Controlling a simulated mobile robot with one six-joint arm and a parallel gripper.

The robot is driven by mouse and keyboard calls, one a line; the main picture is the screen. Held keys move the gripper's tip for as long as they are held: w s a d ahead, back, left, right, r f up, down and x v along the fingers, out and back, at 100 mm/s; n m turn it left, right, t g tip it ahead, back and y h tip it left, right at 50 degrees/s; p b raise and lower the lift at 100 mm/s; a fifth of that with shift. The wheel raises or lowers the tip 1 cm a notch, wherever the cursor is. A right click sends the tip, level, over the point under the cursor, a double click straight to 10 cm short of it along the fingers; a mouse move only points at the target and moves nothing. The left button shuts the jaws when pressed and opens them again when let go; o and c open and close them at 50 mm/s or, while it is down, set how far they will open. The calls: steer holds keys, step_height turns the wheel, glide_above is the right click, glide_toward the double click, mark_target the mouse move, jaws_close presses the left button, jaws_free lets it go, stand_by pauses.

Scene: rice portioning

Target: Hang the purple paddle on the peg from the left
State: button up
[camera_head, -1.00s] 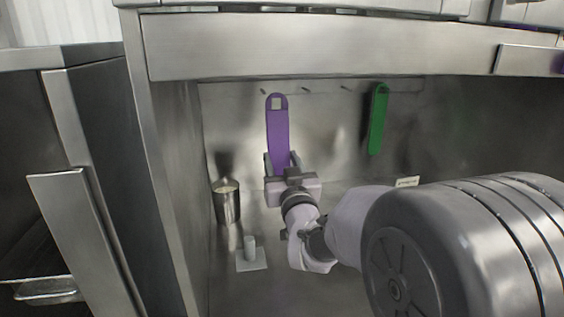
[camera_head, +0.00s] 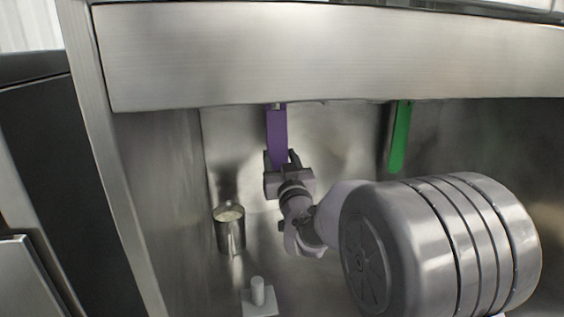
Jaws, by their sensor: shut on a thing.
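The purple paddle (camera_head: 277,133) is upright, held at its lower end by my gripper (camera_head: 282,163), which is shut on it. The paddle's top reaches up to the lower edge of the steel beam, and its upper end with the hole is mostly hidden there. The row of pegs is hidden behind the beam, so I cannot tell whether the paddle is on or off a peg. A green paddle (camera_head: 401,138) hangs upright to the right.
A steel beam (camera_head: 320,55) crosses above the recess. A metal cup with white contents (camera_head: 229,229) stands at left below the paddle. A white base with a short post (camera_head: 258,298) is at the bottom. A steel side wall (camera_head: 160,190) closes the left.

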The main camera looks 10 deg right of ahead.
mark_target(278, 157)
steer(key=shift+w+f, duration=0.1)
steer(key=shift+w, duration=1.75)
steer(key=shift+w+f, duration=0.5)
steer(key=shift+w, duration=0.3)
steer(key=o, duration=1.5)
steer(key=s+a+f+m+g, duration=0.1)
steer(key=s+f+g, duration=0.3)
steer(key=s, duration=1.1)
steer(key=s+a+f+m+g+y, duration=0.1)
steer(key=s+g, duration=0.4)
steer(key=s, duration=1.1)
steer(key=s+a+f+m+g+y, duration=0.1)
steer(key=s+f+g, duration=0.4)
steer(key=s, duration=1.1)
steer(key=shift+a+f+m+p, duration=0.3)
steer(key=shift+a+f+m, duration=0.15)
steer(key=shift+f+m, duration=0.3)
